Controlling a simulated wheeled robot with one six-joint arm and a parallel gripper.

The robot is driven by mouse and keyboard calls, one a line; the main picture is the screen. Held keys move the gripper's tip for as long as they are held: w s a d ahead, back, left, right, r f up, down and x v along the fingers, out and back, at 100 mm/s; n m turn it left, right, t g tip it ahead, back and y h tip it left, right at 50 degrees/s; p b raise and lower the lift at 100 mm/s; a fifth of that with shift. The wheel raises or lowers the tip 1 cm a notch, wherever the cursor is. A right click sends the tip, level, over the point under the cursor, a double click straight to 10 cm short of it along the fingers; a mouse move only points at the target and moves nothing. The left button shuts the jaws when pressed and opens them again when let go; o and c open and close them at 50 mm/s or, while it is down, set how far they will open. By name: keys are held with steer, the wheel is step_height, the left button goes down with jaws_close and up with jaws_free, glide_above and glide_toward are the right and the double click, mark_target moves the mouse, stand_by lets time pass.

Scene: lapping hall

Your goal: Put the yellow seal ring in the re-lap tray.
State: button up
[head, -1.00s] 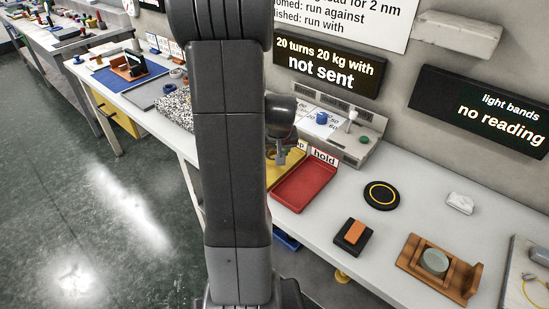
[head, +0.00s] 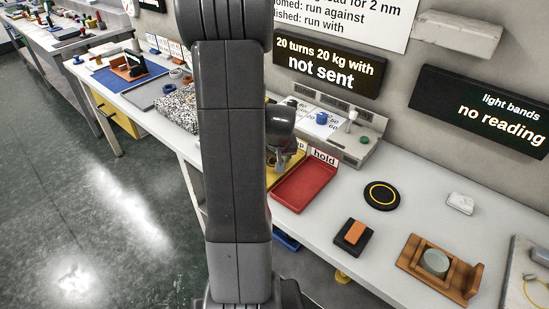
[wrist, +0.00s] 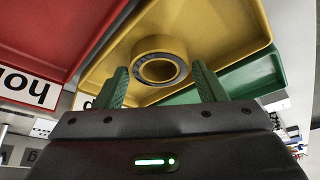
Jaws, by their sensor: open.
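The yellow seal ring (wrist: 160,66), a thick ring with a dark inner band, rests in a yellow tray (wrist: 225,32) in the wrist view. My gripper (wrist: 163,85) is open, its two green fingers on either side of the ring with gaps between. The ring is hidden in the head view, where the yellow tray (head: 287,172) shows behind my arm. Its label is mostly covered; only a final "p" or "ap" can be read. My gripper (head: 275,161) is partly visible over that tray.
The red "hold" tray (head: 304,187) stands right beside the yellow tray. A green tray (wrist: 254,78) lies on its other side. A grey console (head: 345,147) stands behind. A black disc with a yellow circle (head: 382,196) and an orange block (head: 355,232) are farther right.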

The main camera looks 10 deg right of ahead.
steer(key=v, duration=1.2)
